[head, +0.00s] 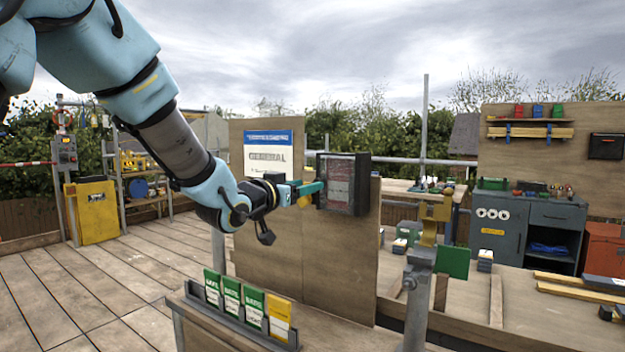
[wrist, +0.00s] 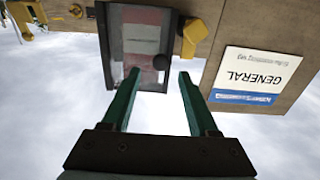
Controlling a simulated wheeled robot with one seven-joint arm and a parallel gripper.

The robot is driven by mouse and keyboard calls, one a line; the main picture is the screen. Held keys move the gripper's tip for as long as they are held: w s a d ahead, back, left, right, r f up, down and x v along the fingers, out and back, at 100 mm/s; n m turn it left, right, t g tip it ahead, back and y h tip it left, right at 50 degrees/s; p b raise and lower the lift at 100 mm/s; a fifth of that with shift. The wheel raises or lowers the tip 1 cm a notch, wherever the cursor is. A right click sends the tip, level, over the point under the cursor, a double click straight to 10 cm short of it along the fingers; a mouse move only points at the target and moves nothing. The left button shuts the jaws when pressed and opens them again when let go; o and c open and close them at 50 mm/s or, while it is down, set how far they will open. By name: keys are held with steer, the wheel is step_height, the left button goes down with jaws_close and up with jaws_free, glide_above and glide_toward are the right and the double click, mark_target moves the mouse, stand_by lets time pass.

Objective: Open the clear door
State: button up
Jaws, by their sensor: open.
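A dark box with a clear door (head: 338,182) is mounted on an upright wooden board. Red and white contents show through the door, which looks shut. My gripper (head: 312,190) is at the left side of the door in the head view. In the wrist view my gripper (wrist: 157,74) is open, its green fingers either side of the knob's line; contact cannot be told. A yellow latch-like piece (wrist: 194,36) sits beside the door.
A sign reading GENERAL (head: 269,153) is on the board, left of the box. Below stands a rack of green and yellow cards (head: 246,308). A metal post with a yellow top (head: 428,225) stands to the right. Grey cabinets (head: 527,225) are further back.

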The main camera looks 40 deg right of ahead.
mark_target(334, 183)
steer(key=shift+p+x, duration=0.4)
steer(key=shift+x, duration=1.55)
steer(key=shift+c, duration=0.3)
steer(key=shift+a, duration=0.1)
jaws_close()
